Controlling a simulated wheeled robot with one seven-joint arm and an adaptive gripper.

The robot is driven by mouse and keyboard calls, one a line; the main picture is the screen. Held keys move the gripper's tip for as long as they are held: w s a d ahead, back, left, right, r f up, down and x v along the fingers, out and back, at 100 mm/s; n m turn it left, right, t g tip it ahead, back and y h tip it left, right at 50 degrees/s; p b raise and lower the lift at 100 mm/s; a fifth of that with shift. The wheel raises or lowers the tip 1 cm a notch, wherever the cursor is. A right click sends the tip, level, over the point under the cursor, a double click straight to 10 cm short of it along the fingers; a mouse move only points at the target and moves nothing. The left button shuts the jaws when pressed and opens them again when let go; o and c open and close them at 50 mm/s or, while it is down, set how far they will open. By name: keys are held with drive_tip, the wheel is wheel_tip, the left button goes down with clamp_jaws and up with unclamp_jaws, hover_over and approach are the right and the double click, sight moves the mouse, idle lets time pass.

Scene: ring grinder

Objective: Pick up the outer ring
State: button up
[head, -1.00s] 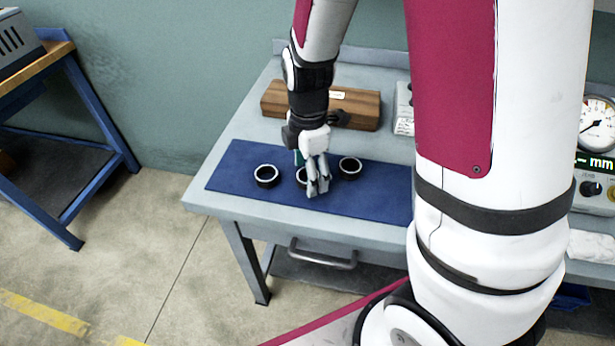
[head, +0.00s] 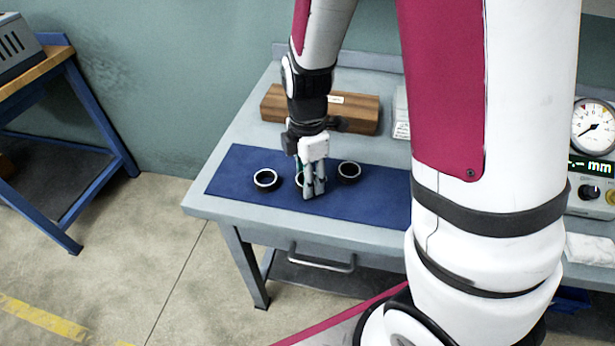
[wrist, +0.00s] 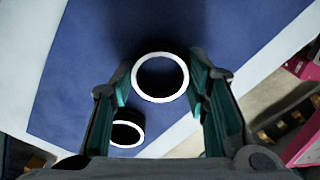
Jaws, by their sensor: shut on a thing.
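Three dark rings with pale rims show in the head view: a left ring (head: 266,188), a middle ring (head: 298,181) and a right ring (head: 349,179). The left and right rings lie on the blue mat (head: 232,190). My gripper (head: 315,193) is at the middle ring, pointing down, and its fingers hide much of that ring. In the wrist view the middle ring (wrist: 160,100) sits between the two green-padded fingers of my gripper (wrist: 160,86), which are shut on it. Whether it is clear of the mat I cannot tell. Another ring (wrist: 127,125) shows close by the left finger.
A wooden block (head: 355,112) with a pale label stands behind the mat on the grey bench (head: 215,205). A dial gauge (head: 593,125) with a digital readout is at the right. A blue-framed table (head: 95,120) stands apart at the left. The front of the mat is free.

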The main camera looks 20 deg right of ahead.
drive_tip(key=shift+r+p, duration=0.45)
drive_tip(key=shift+r, duration=0.4)
drive_tip(key=shift+s+r+p, duration=0.2)
drive_tip(key=shift+r+p, duration=0.5)
drive_tip(key=shift+r, duration=0.35)
drive_tip(key=s+d+p, duration=0.1)
drive_tip(key=s, duration=0.3)
drive_tip(key=s+d+p, duration=0.1)
drive_tip(key=s+p, duration=0.1)
drive_tip(key=s, duration=0.2)
drive_tip(key=s+d+r+p, duration=0.1)
drive_tip(key=s+d, duration=0.1)
drive_tip(key=s, duration=0.3)
drive_tip(key=shift+r+p, duration=0.1)
drive_tip(key=shift+p, duration=0.3)
drive_tip(key=s+p, duration=0.2)
drive_tip(key=p, duration=0.1)
drive_tip(key=shift+d, duration=0.25)
